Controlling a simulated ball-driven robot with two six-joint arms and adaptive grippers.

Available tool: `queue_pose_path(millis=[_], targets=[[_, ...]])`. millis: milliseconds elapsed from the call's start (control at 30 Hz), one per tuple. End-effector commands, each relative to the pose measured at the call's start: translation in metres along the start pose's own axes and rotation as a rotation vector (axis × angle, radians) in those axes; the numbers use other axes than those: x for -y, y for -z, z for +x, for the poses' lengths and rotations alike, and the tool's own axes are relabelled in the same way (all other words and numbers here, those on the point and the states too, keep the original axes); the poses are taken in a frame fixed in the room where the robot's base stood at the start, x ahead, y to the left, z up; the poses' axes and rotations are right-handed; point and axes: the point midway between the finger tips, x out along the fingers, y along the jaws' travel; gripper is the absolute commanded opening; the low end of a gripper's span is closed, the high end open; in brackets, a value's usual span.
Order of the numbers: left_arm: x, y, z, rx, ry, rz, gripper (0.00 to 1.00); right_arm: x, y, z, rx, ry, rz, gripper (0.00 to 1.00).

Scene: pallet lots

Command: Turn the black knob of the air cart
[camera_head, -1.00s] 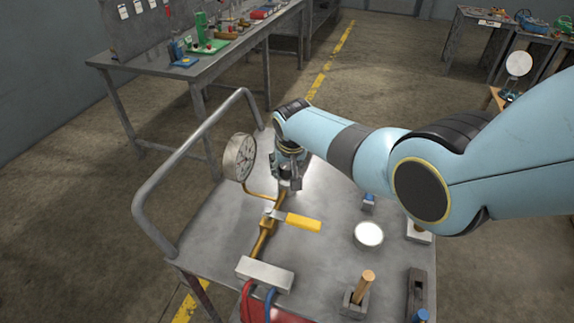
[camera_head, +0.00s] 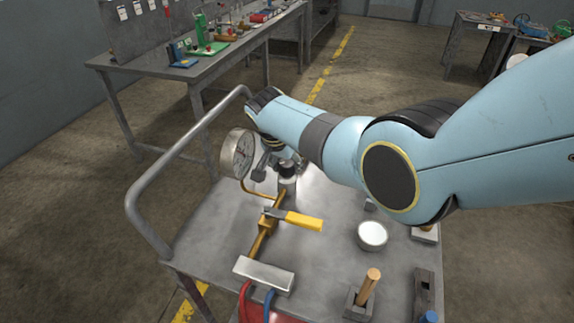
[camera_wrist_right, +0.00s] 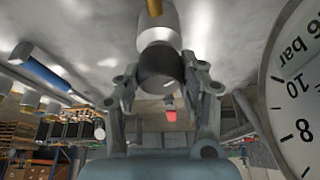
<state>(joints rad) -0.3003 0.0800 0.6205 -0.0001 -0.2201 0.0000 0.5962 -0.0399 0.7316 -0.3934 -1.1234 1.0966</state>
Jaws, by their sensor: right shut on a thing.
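The black knob (camera_wrist_right: 160,66) sits on top of a silver regulator body (camera_wrist_right: 158,22) in the right wrist view. In the head view the regulator (camera_head: 287,187) stands upright on the cart top, at the far end of a brass pipe (camera_head: 279,203). My right gripper (camera_wrist_right: 165,83) has one finger on each side of the knob and is shut on it. In the head view this gripper (camera_head: 281,165) is tilted, and my forearm partly hides it. My left gripper is not in view.
A round gauge (camera_head: 238,153) stands close left of the gripper. A yellow lever (camera_head: 303,221) lies over the pipe in front. A grey rail (camera_head: 165,180) bounds the cart's left side. A white round button (camera_head: 372,235) and a wooden-handled lever (camera_head: 368,287) stand to the right.

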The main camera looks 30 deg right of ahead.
Motion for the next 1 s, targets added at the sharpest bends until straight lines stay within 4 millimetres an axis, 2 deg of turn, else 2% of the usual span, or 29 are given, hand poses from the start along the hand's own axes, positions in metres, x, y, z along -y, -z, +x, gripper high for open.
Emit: queue_pose_path(millis=[433,467,600,1000], targets=[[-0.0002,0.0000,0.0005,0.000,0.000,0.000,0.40,0.0004,-0.0012,-0.0002,0.003,-0.003,0.008,0.09],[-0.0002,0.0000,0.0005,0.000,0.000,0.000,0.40,0.0004,-0.0012,-0.0002,0.003,-0.003,0.008,0.45],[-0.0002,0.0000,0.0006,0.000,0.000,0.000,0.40,0.0003,-0.0010,-0.0001,0.002,-0.003,0.008,0.64],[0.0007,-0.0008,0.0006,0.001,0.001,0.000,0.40,0.0007,-0.0008,-0.0053,0.001,-0.002,0.007,0.65]])
